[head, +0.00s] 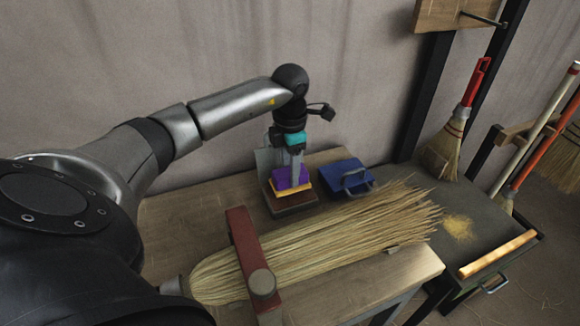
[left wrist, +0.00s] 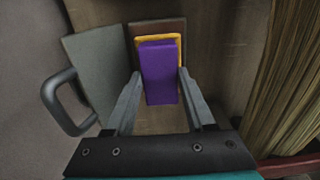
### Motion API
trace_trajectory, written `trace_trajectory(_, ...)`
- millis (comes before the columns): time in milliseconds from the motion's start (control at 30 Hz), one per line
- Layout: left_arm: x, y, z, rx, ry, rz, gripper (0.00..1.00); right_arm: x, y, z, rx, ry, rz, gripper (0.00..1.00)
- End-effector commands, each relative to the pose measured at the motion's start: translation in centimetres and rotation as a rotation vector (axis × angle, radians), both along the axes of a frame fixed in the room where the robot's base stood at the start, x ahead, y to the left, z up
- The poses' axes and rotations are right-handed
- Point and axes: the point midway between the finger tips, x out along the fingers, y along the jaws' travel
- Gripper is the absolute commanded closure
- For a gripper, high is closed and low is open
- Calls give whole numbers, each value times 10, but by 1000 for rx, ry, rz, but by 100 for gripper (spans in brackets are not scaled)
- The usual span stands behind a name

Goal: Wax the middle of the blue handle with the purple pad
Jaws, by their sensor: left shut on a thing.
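The purple pad (head: 290,178) is a block with a yellow layer under it, at a brown base (head: 293,205) on the wooden bench. My left gripper (head: 296,168) points down and is shut on the purple pad. In the left wrist view the purple pad (left wrist: 159,75) sits between the two fingertips, over the yellow layer (left wrist: 172,38). I cannot tell whether pad and base touch. No blue handle shows clearly. A blue block (head: 340,180) with a grey grip lies right of the pad. My right gripper is not in view.
A straw broom head (head: 330,240) lies across the bench under a red-brown clamp bar (head: 245,245). A grey plate with a loop handle (left wrist: 95,75) stands beside the base. Brooms (head: 450,145) hang at the right.

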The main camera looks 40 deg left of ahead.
Motion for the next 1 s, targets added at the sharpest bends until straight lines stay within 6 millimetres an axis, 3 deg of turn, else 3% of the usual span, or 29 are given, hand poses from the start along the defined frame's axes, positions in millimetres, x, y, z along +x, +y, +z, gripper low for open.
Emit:
trace_trajectory(467,0,0,41,-1,-2,0,90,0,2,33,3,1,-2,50)
trace_trajectory(1000,0,0,41,0,-1,0,90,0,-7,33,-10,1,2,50)
